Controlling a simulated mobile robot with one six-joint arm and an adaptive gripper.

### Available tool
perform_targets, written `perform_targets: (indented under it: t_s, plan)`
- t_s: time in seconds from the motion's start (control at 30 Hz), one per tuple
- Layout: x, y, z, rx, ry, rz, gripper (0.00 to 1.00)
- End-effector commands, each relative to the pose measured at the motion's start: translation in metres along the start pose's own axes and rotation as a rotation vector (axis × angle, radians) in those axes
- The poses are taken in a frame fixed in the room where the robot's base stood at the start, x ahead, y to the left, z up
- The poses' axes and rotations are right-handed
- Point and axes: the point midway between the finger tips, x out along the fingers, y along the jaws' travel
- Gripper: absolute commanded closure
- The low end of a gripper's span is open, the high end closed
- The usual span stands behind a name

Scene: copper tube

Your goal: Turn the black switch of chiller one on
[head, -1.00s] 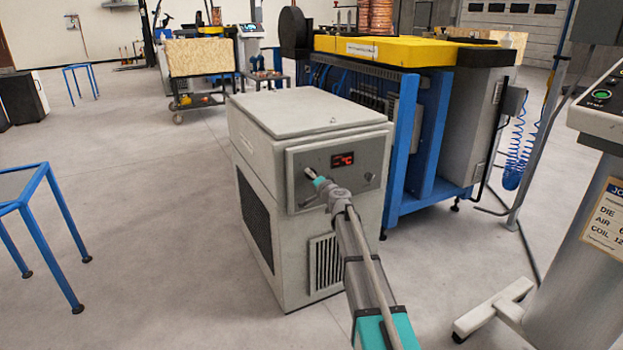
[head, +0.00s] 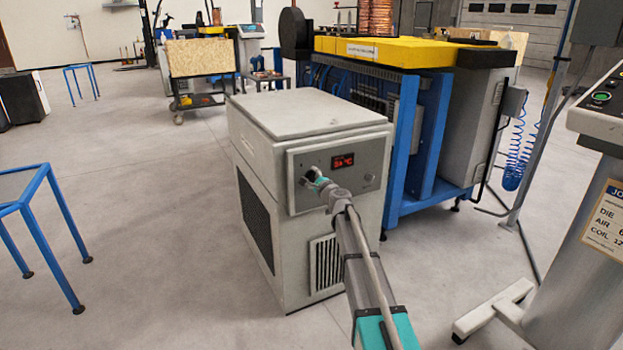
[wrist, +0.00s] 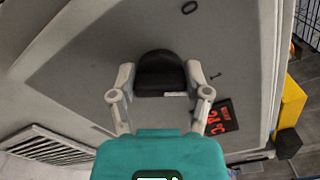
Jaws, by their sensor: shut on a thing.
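The chiller (head: 265,112) is a grey box with a control panel (head: 375,150) on its front. The black switch (wrist: 160,68) is a round-topped dark knob in the wrist view. My gripper (wrist: 160,82) has one finger on each side of it and is shut on it. A "0" mark (wrist: 189,7) lies above and to the right of the knob, and a "1" mark (wrist: 215,76) lies to its right. A pale strip shows at the knob's lower edge. In the head view my gripper (head: 311,178) reaches the panel's left part and partly covers the switch.
A lit red display (head: 343,161) sits right of the switch. A blue-framed machine with a yellow top (head: 395,50) stands close behind the chiller. A control stand (head: 570,270) is at right. A blue-legged table (head: 50,210) is at left, with open floor between.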

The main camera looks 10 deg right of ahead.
Motion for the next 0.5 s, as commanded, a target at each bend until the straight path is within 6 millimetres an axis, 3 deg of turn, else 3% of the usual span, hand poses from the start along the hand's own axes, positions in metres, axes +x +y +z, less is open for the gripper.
perform_targets:
  t_s: [0.5]
  plan:
    - [0.0006,-0.0018,-0.0006,0.303,0.001,0.0,0.85]
